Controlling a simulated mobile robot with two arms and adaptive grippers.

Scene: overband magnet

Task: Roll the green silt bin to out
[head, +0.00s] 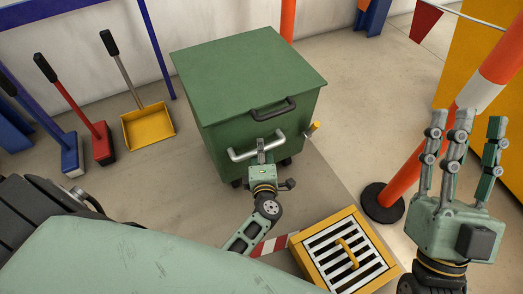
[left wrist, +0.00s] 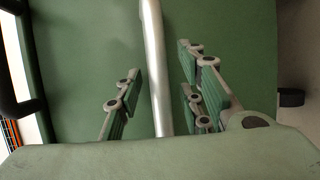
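The green silt bin (head: 262,100) stands on small wheels on the floor, its lid shut. A dark handle (head: 273,110) is on the lid. A silver bar handle (head: 243,154) is on the bin's front and shows in the left wrist view as a pale bar (left wrist: 155,70). My left gripper (head: 261,150) is at this bar. In the left wrist view its fingers (left wrist: 158,88) stand on both sides of the bar, with gaps between. My right gripper (head: 465,122) is raised at the right, fingers up, spread and empty.
A yellow-framed floor grate (head: 310,240) lies in front of the bin. An orange-and-white post (head: 440,130) on a black base stands right. A yellow dustpan (head: 148,125), a red brush (head: 102,140) and a blue brush (head: 70,155) stand left. A small yellow part (head: 314,128) sticks out beside the bin.

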